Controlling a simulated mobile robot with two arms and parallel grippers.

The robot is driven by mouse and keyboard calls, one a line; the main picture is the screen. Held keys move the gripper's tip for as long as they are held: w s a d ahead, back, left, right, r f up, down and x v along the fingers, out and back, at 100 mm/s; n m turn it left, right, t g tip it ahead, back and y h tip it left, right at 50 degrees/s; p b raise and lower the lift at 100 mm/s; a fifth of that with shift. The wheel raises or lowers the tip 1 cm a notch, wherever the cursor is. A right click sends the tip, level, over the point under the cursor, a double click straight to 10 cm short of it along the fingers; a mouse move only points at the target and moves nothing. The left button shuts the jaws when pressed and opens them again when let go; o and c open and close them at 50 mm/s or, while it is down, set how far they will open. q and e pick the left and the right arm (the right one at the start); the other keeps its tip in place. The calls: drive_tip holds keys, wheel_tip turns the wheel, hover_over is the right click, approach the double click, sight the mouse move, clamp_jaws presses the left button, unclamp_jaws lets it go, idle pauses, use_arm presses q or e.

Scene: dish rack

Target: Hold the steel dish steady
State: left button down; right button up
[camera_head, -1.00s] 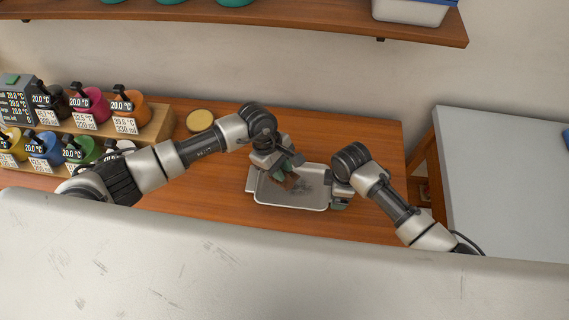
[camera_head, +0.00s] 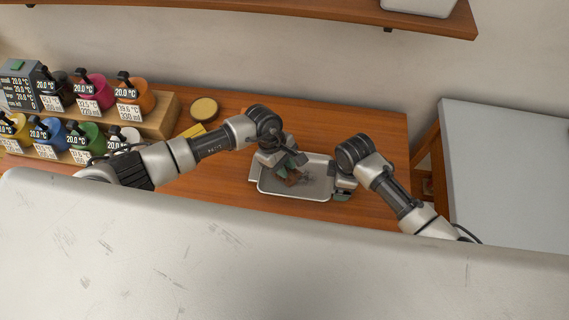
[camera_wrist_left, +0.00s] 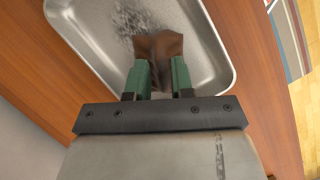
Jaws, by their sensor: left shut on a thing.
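The steel dish (camera_head: 318,166) is a shallow, rounded rectangular tray lying on the wooden table. In the left wrist view, dark grey marks or residue show on the floor of the dish (camera_wrist_left: 85,28). My left gripper (camera_head: 290,167) is over the left part of the dish, its green fingers (camera_wrist_left: 158,74) shut on a brown cloth-like piece (camera_wrist_left: 160,47). The brown piece is over the dish floor; whether it touches is unclear. My right gripper (camera_head: 343,188) is at the dish's right rim; its fingertips are too hidden to tell if they grip the rim.
A stepped wooden rack (camera_head: 160,118) with several coloured, labelled pots stands at the left. A round tan lid-like thing (camera_head: 204,108) lies behind my left arm. A grey-topped table (camera_head: 505,170) is at the right. The table behind the dish is clear.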

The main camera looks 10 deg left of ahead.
sight(295, 179)
use_arm(q)
drive_tip(key=shift+f, duration=0.55)
drive_tip(key=shift+d, duration=2.8)
drive_tip(key=shift+a+r, duration=0.1)
drive_tip(key=shift+a, duration=2.5)
drive_tip(key=shift+s, duration=0.6)
drive_tip(key=shift+d, duration=2.6)
drive_tip(key=shift+a+f, duration=0.15)
drive_tip(key=shift+a, duration=0.6)
drive_tip(key=shift+a+f, duration=0.1)
drive_tip(key=shift+a, duration=0.65)
drive_tip(key=shift+a, duration=1.2)
